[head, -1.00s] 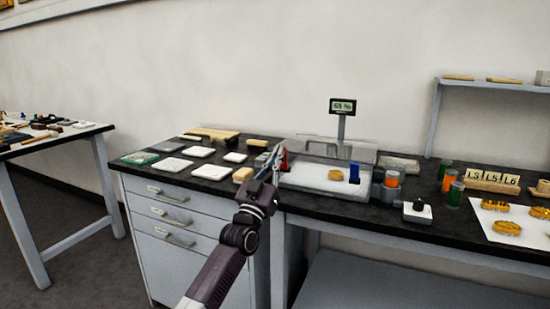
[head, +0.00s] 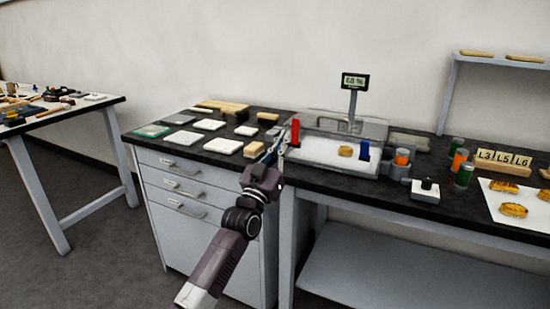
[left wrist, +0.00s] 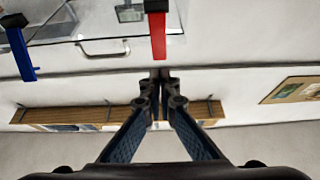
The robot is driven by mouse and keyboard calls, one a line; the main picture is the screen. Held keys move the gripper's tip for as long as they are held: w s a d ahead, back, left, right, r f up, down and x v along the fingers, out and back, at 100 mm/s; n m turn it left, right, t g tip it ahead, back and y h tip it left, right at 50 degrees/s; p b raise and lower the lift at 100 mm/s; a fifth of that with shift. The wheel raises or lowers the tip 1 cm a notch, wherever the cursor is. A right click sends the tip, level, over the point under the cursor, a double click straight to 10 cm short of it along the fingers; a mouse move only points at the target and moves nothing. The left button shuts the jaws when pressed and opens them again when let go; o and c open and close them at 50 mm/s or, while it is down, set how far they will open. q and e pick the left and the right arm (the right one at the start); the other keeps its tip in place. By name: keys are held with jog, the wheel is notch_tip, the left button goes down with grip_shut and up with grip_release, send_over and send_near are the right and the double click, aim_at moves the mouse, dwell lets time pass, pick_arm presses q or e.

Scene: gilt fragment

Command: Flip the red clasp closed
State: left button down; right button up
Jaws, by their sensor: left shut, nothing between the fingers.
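The red clasp (head: 295,131) stands upright at the left front of a clear-lidded case (head: 330,168). It also shows in the left wrist view (left wrist: 157,35), hanging down from the top middle. My left gripper (head: 283,143) is shut and empty, just left of the red clasp. In the left wrist view my shut fingertips (left wrist: 160,76) lie just below the clasp's end; I cannot tell whether they touch. A blue clasp (head: 363,150) is at the case's right front and shows in the left wrist view (left wrist: 20,50). My right gripper is not in view.
A tan fragment (head: 345,151) lies inside the case. A display (head: 355,81) stands behind it. White trays (head: 223,146) and a tan block (head: 253,149) lie to the left. Orange and green jars (head: 402,157) and a small black-topped device (head: 426,188) are to the right.

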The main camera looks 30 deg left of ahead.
pick_arm(q)
jog(key=v, duration=0.7)
jog(key=shift+s, duration=0.2)
jog(key=shift+f, duration=0.1)
